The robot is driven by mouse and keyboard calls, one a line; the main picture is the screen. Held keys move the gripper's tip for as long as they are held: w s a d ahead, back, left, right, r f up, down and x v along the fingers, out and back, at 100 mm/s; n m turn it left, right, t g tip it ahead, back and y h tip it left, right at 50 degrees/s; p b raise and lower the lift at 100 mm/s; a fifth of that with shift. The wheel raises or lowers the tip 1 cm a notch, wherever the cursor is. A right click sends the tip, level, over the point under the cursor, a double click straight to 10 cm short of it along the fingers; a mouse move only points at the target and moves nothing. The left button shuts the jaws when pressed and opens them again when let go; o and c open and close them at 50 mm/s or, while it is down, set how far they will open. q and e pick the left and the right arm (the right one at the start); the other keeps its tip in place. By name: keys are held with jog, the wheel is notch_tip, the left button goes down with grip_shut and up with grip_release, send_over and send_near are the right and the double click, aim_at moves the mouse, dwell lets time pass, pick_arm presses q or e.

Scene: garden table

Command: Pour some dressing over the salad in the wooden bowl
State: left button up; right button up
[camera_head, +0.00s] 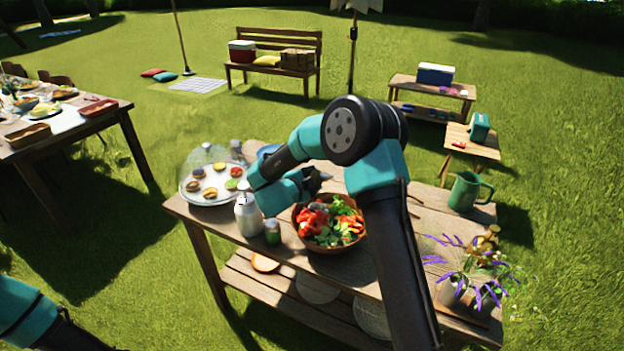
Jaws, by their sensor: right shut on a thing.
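The wooden bowl (341,247) stands on the wooden table, filled with salad (325,222) of red, orange and green pieces. My right gripper (318,179) is above the bowl's back left edge, pointing right. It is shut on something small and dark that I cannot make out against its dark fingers. No stream of dressing shows. A white bottle (247,217) stands upright left of the bowl, below my right wrist, with a small green-topped jar (272,232) beside it. My left arm shows only at the bottom left corner; its gripper is out of view.
A round tray (190,200) with several small foods under a clear dome stands at the table's left. A blue bowl (268,150) is partly hidden behind my right arm. A green jug (466,192) and purple flowers (476,272) stand at the right.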

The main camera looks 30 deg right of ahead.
aim_at(317, 178)
jog(key=w+m+t, duration=0.1)
jog(key=m, duration=0.1)
jog(key=w+f+m+t+h, duration=0.1)
jog(key=m, duration=0.1)
jog(key=shift+a, duration=0.2)
jog(key=r+m, duration=0.1)
jog(key=m, duration=0.1)
jog(key=r+m+h, duration=0.1)
jog(key=m, duration=0.1)
jog(key=s+r+m, duration=0.1)
jog(key=m, duration=0.1)
jog(key=shift+d+r+h, duration=0.1)
jog(key=shift+r+h, duration=0.05)
jog(key=shift+h, duration=0.25)
jog(key=shift+w, duration=0.1)
dwell(4.4)
jog(key=f+n, duration=0.1)
jog(key=f+n+y, duration=0.1)
jog(key=n, duration=0.1)
jog(key=shift+w, duration=0.15)
jog(key=shift+w+f+n+y, duration=0.1)
jog(key=shift+f+n+y, duration=0.2)
jog(key=shift+n, duration=0.4)
jog(key=shift+w+f+n+y, duration=0.1)
jog(key=shift+f+n+y, duration=0.2)
jog(key=shift+n, duration=0.4)
jog(key=shift+s, duration=0.1)
